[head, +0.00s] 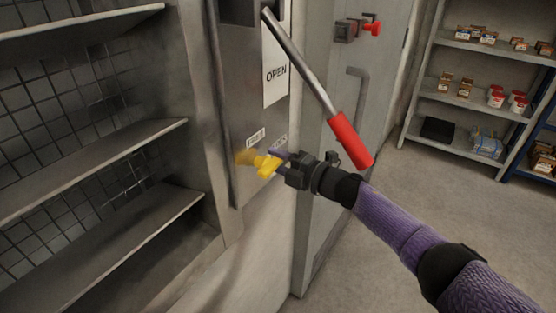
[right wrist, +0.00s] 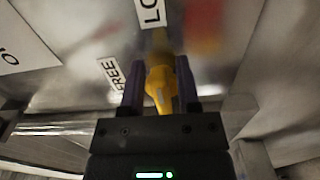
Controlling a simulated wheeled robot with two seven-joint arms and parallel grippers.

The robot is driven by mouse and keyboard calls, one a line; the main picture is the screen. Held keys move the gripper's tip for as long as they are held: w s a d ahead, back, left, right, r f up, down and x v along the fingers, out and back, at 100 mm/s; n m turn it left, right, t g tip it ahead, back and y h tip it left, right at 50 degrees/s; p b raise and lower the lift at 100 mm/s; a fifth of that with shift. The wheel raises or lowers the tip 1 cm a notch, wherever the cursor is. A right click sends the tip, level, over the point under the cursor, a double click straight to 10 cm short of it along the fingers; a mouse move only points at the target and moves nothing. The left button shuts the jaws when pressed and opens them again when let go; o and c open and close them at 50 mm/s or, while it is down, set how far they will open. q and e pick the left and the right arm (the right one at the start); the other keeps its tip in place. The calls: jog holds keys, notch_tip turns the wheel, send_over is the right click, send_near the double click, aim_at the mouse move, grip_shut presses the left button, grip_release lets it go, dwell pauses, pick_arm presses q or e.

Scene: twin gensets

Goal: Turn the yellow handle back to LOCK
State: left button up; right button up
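The yellow handle (head: 266,165) is on the grey metal panel (head: 245,105), below a white OPEN sign (head: 276,74). My right gripper (head: 278,167) is at the handle's outer end. A FREE label (right wrist: 113,74) is left of the handle there, and a partly cut-off label reading "LO" (right wrist: 150,12) is at the top. My left gripper is not in view.
A metal lever with a red grip (head: 350,140) slants down across the panel, just above my right gripper. Empty metal shelves (head: 95,165) stand on the left. A grey door with a handle (head: 356,95) is behind. Stocked shelves (head: 470,95) and open floor are on the right.

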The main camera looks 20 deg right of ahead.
jog(key=shift+o, duration=0.7)
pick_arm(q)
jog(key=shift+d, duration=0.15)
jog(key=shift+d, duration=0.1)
pick_arm(e)
jog(key=shift+s+d, duration=0.25)
jog(key=shift+s, duration=0.1)
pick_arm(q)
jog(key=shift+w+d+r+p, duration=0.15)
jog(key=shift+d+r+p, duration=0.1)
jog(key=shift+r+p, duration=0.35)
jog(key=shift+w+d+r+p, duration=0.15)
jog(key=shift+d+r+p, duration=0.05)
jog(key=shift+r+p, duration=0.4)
pick_arm(e)
jog(key=v, duration=0.9)
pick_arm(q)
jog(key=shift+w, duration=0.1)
pick_arm(e)
jog(key=shift+f, duration=0.1)
